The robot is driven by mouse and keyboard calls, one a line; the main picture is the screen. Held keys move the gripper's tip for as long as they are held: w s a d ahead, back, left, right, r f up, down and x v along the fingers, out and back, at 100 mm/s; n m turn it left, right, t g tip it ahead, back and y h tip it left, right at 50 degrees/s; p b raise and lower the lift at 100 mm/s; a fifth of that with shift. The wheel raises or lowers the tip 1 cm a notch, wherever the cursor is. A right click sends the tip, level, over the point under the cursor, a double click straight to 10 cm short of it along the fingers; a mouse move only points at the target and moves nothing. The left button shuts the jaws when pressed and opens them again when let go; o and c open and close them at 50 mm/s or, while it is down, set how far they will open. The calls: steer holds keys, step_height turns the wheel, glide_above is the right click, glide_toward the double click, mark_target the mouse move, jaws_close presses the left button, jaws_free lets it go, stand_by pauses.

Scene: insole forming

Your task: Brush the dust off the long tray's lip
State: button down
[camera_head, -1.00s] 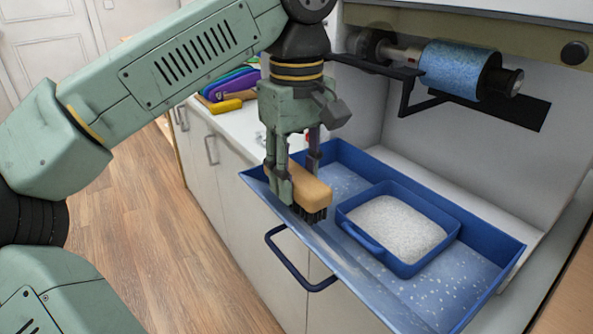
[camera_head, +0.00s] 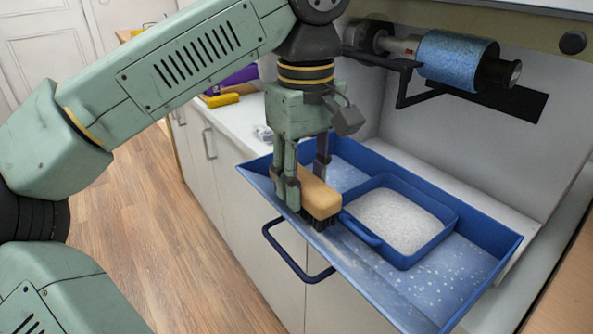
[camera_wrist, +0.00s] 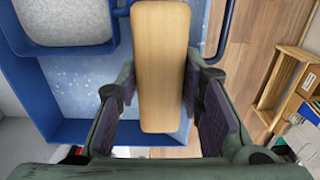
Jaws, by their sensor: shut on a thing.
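A brush with a light wooden back and dark bristles (camera_head: 318,198) is held in my gripper (camera_head: 305,182). My gripper is shut on it, and the bristles point down at the front lip of the long blue tray (camera_head: 372,278). The bristles look to be at or just above the lip; I cannot tell if they touch. Pale dust specks show on the lip and tray floor. In the wrist view the wooden back (camera_wrist: 160,65) lies between the fingers and hides part of the lip.
A smaller blue tray (camera_head: 447,226) of white granules stands inside the long tray, right of the brush. A blue roller (camera_head: 455,64) on a dark bracket hangs above. A dark blue handle (camera_head: 290,262) sticks out below the lip. A yellow brush-like item (camera_head: 222,100) lies on the counter behind.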

mark_target(323, 193)
steer(key=shift+s+d+f, duration=0.1)
steer(key=shift+s+d, duration=0.55)
steer(key=shift+s, duration=0.25)
steer(key=shift+s+d+f, duration=0.1)
steer(key=shift+s+d, duration=0.55)
steer(key=shift+s, duration=0.3)
steer(key=shift+s+d, duration=0.65)
steer(key=shift+s, duration=0.25)
steer(key=shift+s+d+r+p, duration=0.1)
steer(key=shift+s+d+p, duration=0.1)
steer(key=shift+s+d, duration=0.5)
steer(key=shift+s+d+p, duration=0.15)
steer(key=shift+s+d, duration=0.3)
steer(key=shift+s, duration=0.45)
steer(key=shift+s+d+r+p, duration=0.1)
steer(key=shift+s+d+p, duration=0.1)
steer(key=shift+s+d, duration=0.5)
steer(key=shift+a+f, duration=0.1)
steer(key=shift+a, duration=0.05)
